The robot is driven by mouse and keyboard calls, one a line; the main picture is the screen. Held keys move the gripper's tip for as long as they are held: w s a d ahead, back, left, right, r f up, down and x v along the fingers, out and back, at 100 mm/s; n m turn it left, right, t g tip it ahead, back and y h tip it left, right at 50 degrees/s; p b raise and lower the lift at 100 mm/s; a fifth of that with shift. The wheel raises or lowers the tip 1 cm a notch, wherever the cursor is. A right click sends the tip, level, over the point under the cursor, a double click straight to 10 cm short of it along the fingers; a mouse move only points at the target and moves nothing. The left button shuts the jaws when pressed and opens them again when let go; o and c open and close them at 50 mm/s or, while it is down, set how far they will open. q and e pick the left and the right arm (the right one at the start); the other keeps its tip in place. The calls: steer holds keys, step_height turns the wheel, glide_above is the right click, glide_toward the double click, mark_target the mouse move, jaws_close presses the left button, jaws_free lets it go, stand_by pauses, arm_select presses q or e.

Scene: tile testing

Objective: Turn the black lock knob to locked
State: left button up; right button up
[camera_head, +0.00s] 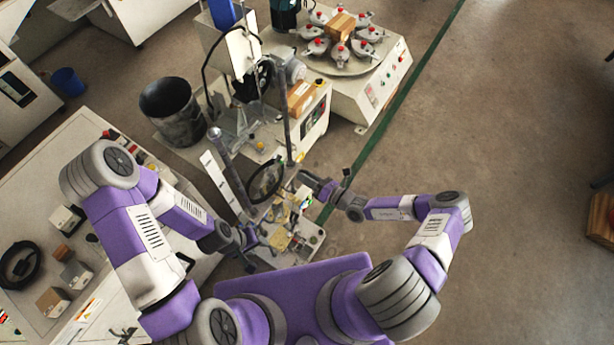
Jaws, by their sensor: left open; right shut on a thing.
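The test machine (309,236) stands in front of me, with a black handwheel (266,181) and an upright metal post. My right gripper (305,179) reaches in from the right to the far right side of this machine. It is shut on a small dark part there, which seems to be the black lock knob. The fingers hide most of it, and its turned position cannot be read. My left gripper (259,240) is open and empty, beside the machine's left side.
A workbench (40,185) with small blocks and a black coil (20,265) lies to the left. Behind stand a black bin (170,110) and a round-table machine (375,85) with several red-topped fixtures. The floor (510,170) on the right is mostly clear.

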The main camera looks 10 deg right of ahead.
steer(key=m+b, duration=0.2)
steer(key=m, duration=0.8)
steer(key=shift+m+g, duration=0.3)
steer(key=shift+m, duration=0.1)
stand_by(0.4)
steer(key=o, duration=1.1)
steer(key=shift+c, duration=0.2)
steer(key=v, duration=0.7)
steer(key=shift+s+d, duration=0.15)
steer(key=shift+d, duration=0.1)
steer(key=shift+f, duration=0.1)
